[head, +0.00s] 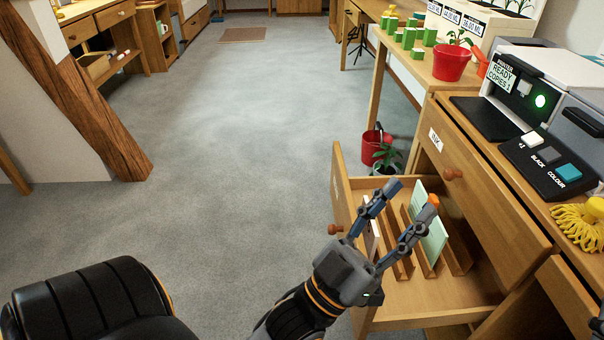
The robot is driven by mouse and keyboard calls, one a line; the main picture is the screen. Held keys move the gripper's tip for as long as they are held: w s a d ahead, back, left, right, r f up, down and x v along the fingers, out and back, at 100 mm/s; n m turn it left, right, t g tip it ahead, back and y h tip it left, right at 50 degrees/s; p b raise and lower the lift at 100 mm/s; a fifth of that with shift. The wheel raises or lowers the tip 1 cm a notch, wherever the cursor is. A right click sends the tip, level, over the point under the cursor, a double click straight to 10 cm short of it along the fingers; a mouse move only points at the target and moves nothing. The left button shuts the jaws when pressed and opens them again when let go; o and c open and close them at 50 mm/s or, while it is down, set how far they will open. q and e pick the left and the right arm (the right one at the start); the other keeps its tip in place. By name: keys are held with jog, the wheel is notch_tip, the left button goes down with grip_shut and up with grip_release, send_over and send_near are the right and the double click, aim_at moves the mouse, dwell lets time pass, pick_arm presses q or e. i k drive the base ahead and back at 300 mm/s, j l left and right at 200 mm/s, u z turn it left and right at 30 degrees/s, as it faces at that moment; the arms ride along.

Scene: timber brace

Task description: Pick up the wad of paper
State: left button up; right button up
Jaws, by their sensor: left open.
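My right gripper is not in view.
A copier (545,85), a button panel (545,160) and a red plant pot (452,62) stand on the right desk. Another red pot (371,147) is on the floor behind the drawer. A timber brace (105,125) leans at left. The grey floor between is clear.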

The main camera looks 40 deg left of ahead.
aim_at(371, 235)
jog(key=u, duration=0.75)
jog(key=i+j+z, duration=0.55)
jog(key=z, duration=0.15)
jog(key=i+j+z, duration=0.3)
